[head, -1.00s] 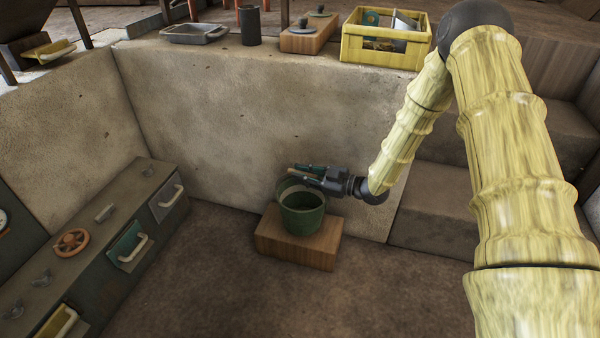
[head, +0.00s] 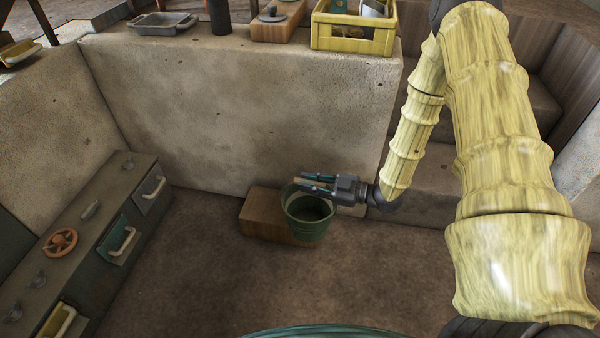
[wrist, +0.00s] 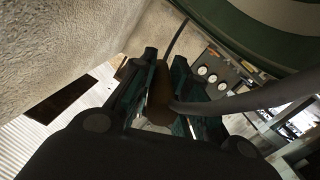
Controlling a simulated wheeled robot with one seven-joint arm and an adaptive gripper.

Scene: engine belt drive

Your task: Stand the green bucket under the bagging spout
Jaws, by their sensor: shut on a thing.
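The green bucket (head: 307,229) hangs upright from my gripper (head: 318,183) in the head view, overlapping the right front part of a wooden block. Whether its base clears the block is hard to tell. My gripper is shut on the bucket's handle; in the wrist view the brown grip (wrist: 160,95) sits between the fingers, with the grey bail running out both ways. The bucket's green side (wrist: 255,42) fills the upper right there. I cannot pick out the bagging spout for certain; a yellow tray-like piece (head: 18,52) shows at the far upper left.
The wooden block (head: 262,208) stands on the floor by the concrete wall (head: 240,120). A drawer bench (head: 85,240) with a handwheel (head: 60,242) lines the left. A yellow crate (head: 352,32) and grey tray (head: 162,22) sit on the wall ledge. Floor in front is bare.

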